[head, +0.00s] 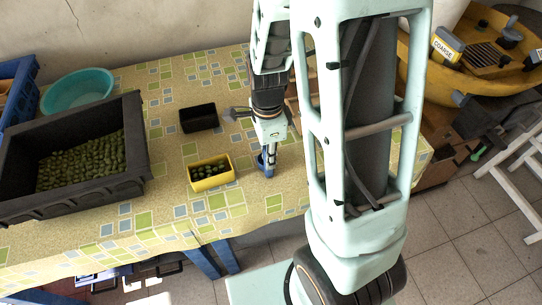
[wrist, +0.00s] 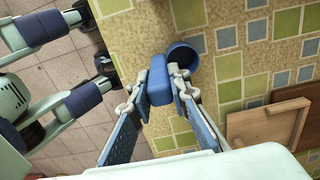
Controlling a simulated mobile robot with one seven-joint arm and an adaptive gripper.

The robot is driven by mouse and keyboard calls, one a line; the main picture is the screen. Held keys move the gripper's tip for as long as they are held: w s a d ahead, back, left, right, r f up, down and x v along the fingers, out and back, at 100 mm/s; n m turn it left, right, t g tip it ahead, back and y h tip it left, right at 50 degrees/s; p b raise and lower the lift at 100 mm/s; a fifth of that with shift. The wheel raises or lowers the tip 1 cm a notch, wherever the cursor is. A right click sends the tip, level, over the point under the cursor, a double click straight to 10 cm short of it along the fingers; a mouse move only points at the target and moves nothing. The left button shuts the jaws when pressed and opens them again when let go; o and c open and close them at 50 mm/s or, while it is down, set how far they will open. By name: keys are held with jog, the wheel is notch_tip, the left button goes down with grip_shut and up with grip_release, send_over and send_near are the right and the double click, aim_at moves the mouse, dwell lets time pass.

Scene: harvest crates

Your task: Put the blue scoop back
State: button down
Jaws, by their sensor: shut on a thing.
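My gripper (head: 268,163) points down over the front part of the cloth-covered table in the head view. It is shut on the blue scoop (head: 261,160), which shows only as a small blue patch there. In the wrist view the fingertips (wrist: 161,88) close on the scoop's blue block-like handle from both sides. The scoop's round cup (wrist: 183,58) lies just beyond. I cannot tell whether the scoop touches the cloth. A wooden tray (wrist: 288,106) with a raised rim lies on the table to the right in the wrist view; my arm mostly hides it in the head view.
A yellow box (head: 213,184) of green produce stands left of my gripper, with a black box (head: 198,118) behind it. A dark crate (head: 75,200) of green produce and a teal bowl (head: 78,91) stand farther left. The table's front edge is close.

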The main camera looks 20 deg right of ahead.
jog(key=shift+a, duration=0.1)
jog(key=c, duration=1.8)
grip_release()
notch_tip(320, 180, up, 12)
jog(key=shift+r+p, duration=0.1)
jog(key=shift+p, duration=0.7)
